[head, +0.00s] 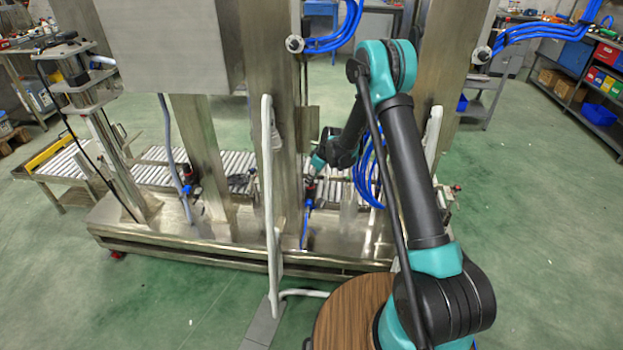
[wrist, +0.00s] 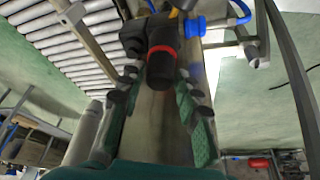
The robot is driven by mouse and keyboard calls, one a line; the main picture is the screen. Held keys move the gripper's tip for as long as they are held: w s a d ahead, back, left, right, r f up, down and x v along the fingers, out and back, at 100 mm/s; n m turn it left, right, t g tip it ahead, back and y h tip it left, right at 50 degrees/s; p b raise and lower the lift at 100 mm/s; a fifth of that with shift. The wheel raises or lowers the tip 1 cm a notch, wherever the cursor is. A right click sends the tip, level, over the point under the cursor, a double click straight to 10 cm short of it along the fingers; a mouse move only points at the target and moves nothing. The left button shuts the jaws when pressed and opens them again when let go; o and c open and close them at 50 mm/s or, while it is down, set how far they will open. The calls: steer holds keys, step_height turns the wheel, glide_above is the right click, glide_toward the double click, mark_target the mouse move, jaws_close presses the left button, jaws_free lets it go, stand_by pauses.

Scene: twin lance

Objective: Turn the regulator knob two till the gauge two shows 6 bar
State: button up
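A black cylindrical regulator knob (wrist: 161,68) with a red ring sits at the top middle of the wrist view, on a dark fitting with a blue connector. I cannot tell from a label which regulator it is. My gripper (wrist: 158,80) is open, with its green-padded fingers on either side of the knob and visible gaps to it. In the head view my gripper (head: 317,163) is low beside the machine's middle column, just above a small dark and red part with a blue hose. No gauge face is readable in either view.
The steel machine frame (head: 230,235) has wide upright columns near my arm. A white curved handle (head: 268,170) stands in front of it. Blue hoses (head: 368,175) hang behind my arm. A roller conveyor (head: 150,172) runs behind the columns. Open green floor lies at right.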

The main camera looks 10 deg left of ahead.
jaws_close()
steer(key=shift+m, duration=0.3)
steer(key=m+t, duration=0.1)
steer(key=m, duration=0.1)
steer(key=m+h, duration=0.1)
steer(key=m, duration=0.2)
steer(key=shift+s+a+t, duration=0.15)
steer(key=shift+a+t, duration=0.05)
steer(key=shift+t, duration=0.2)
steer(key=m+h, duration=0.1)
steer(key=m, duration=0.2)
steer(key=m+h, duration=0.2)
steer(key=m, duration=0.1)
steer(key=shift+a+m+t, duration=0.1)
steer(key=shift+m+t, duration=0.3)
steer(key=o, duration=0.5)
jaws_free()
